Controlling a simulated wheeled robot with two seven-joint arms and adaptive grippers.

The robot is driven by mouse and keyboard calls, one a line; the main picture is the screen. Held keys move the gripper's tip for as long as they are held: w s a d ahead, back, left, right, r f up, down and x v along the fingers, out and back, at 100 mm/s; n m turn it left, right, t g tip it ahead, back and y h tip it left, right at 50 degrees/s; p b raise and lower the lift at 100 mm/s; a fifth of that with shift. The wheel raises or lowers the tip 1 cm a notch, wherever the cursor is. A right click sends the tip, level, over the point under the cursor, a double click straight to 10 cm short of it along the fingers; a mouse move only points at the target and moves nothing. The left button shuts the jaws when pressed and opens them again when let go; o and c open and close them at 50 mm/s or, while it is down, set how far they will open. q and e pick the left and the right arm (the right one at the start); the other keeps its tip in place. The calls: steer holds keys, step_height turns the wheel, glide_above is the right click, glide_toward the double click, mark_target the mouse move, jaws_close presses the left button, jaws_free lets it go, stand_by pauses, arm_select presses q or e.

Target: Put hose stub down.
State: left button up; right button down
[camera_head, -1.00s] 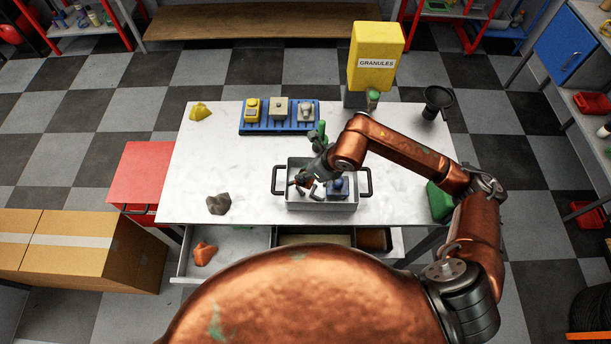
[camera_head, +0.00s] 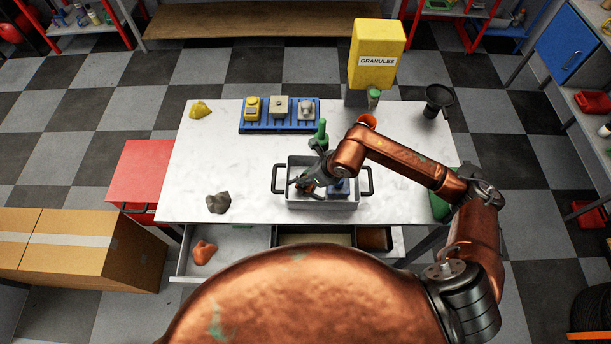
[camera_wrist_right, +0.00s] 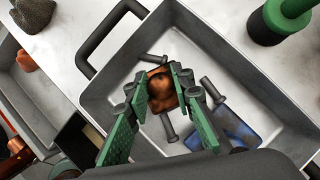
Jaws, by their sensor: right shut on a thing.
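My right gripper (camera_wrist_right: 160,88) is down inside the grey two-handled tray (camera_wrist_right: 98,102), its green-padded fingers closed in. Other dark stubs (camera_wrist_right: 153,58) lie in the tray, one near a blue object (camera_wrist_right: 232,130). In the head view my right gripper (camera_head: 303,187) hides part of the tray (camera_head: 322,205). My left gripper is not in view.
A green-topped object (camera_head: 321,129) stands just behind the tray. A blue rack (camera_head: 279,127), yellow lump (camera_head: 201,110), grey rock (camera_head: 218,203), orange cup (camera_head: 367,121) and dark funnel (camera_head: 438,100) are on the table. The table's left side is mostly clear. An open drawer holds an orange lump (camera_head: 204,252).

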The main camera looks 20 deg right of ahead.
steer(key=c, duration=1.7)
jaws_free()
steer(key=shift+o, duration=0.2)
steer(key=shift+r, duration=0.1)
steer(key=shift+r+p, duration=0.3)
steer(key=shift+p, duration=0.1)
steer(key=shift+r+p, duration=0.4)
steer(key=shift+r, duration=0.05)
steer(key=b+v, duration=0.1)
steer(key=v, duration=1)
steer(key=shift+s+d+r, duration=0.15)
steer(key=shift+s+r, duration=0.05)
steer(key=shift+s, duration=0.05)
